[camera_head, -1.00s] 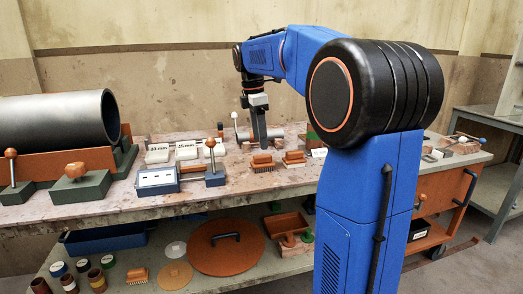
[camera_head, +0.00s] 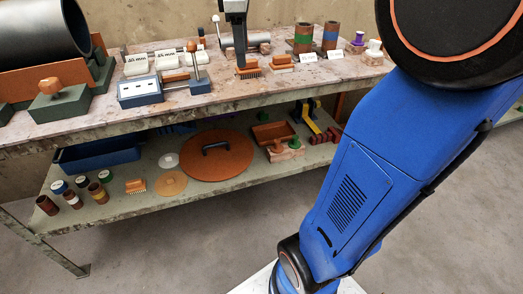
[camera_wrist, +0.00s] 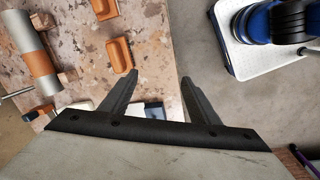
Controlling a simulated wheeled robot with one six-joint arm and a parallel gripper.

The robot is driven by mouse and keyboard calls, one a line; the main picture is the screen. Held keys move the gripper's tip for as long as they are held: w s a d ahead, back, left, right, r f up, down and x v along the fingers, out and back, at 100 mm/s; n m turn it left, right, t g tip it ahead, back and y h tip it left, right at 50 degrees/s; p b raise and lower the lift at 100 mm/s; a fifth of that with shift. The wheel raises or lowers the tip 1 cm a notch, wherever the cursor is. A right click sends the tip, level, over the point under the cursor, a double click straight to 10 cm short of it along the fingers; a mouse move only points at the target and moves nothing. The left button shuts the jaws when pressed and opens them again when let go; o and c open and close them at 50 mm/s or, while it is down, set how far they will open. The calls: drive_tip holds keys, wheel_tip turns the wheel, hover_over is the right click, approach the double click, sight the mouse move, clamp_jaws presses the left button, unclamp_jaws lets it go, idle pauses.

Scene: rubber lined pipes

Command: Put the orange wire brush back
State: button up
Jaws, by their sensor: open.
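In the head view, an orange-topped brush (camera_head: 249,71) with dark bristles lies on the worktop, and a similar orange brush (camera_head: 282,62) lies just to its right. Another orange brush with pale bristles (camera_head: 136,186) lies on the lower shelf. My gripper (camera_head: 240,64) is close behind or above the left worktop brush; the exact gap is unclear. In the wrist view my gripper (camera_wrist: 159,76) is open, with nothing between its fingers. An orange block like a brush top (camera_wrist: 120,55) lies just beyond the left fingertip, and another (camera_wrist: 103,8) lies farther up.
A blue box (camera_head: 140,92) and upright pipes (camera_head: 303,38) stand on the worktop. In the wrist view a metal pipe (camera_wrist: 26,36) lies left.

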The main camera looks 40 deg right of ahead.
drive_tip(key=s+a+f+m+t, duration=0.1)
drive_tip(key=s+a+f+m, duration=0.2)
drive_tip(key=s+f, duration=0.3)
drive_tip(key=s+a+f+m+t, duration=0.1)
drive_tip(key=s+a+f+m, duration=0.2)
drive_tip(key=s+f, duration=0.4)
drive_tip(key=s+a+f+m+t+y, duration=0.1)
drive_tip(key=s+f+m, duration=0.3)
drive_tip(key=s, duration=0.5)
wheel_tip(320, 180, down, 2)
drive_tip(key=shift+a+f+m+t, duration=0.2)
drive_tip(key=shift+a+m+t, duration=0.15)
drive_tip(key=shift+a, duration=0.55)
